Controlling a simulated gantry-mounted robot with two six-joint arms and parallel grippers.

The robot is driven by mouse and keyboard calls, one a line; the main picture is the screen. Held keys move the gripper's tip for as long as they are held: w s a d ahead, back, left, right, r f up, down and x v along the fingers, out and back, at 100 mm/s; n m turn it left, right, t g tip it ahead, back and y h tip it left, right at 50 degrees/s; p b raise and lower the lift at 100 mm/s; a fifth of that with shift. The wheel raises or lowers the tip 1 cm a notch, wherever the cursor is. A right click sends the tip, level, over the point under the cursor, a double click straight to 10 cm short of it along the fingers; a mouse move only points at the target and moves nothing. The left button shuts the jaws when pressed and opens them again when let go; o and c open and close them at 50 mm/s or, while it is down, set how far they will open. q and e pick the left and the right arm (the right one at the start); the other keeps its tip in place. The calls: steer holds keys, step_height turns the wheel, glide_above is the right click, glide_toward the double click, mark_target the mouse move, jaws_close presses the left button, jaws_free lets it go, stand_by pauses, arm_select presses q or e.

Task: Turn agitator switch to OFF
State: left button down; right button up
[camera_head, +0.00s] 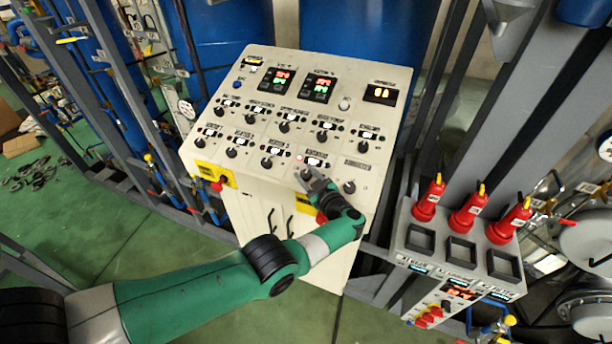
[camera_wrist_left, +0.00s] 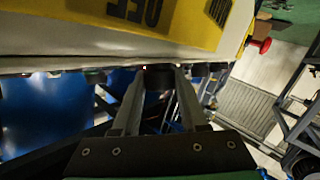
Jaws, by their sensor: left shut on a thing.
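The cream control panel (camera_head: 215,130) carries rows of small black rotary knobs with labels too small to read. My left gripper (camera_head: 309,177) reaches its lower front row, right of the middle, and is shut on a black knob (camera_head: 305,173), which seems to be the agitator switch. In the left wrist view the two grey fingers stand on either side of this dark knob (camera_wrist_left: 159,77). Which way its pointer faces is hidden. Another black knob (camera_head: 348,187) is just to the right of the gripper. My right gripper is in neither view.
A red stop button on a yellow plate (camera_head: 228,179) is at the panel's front left. Another red button (camera_head: 321,217) is partly behind my left gripper. Red handles (camera_head: 468,212) stand on a grey box at the right. Grey posts flank the panel.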

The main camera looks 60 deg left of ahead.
mark_target(307, 175)
arm_select(q)
steer(key=shift+c, duration=2.2)
jaws_free()
steer(key=d+p, duration=0.1)
steer(key=d, duration=0.1)
steer(key=d+r+p, duration=0.1)
steer(key=d, duration=0.1)
steer(key=shift+w+d, duration=0.1)
steer(key=shift+d, duration=0.2)
steer(key=d, duration=0.7)
steer(key=shift+r, duration=0.35)
steer(key=shift+r+p, duration=0.1)
steer(key=shift+p, duration=0.2)
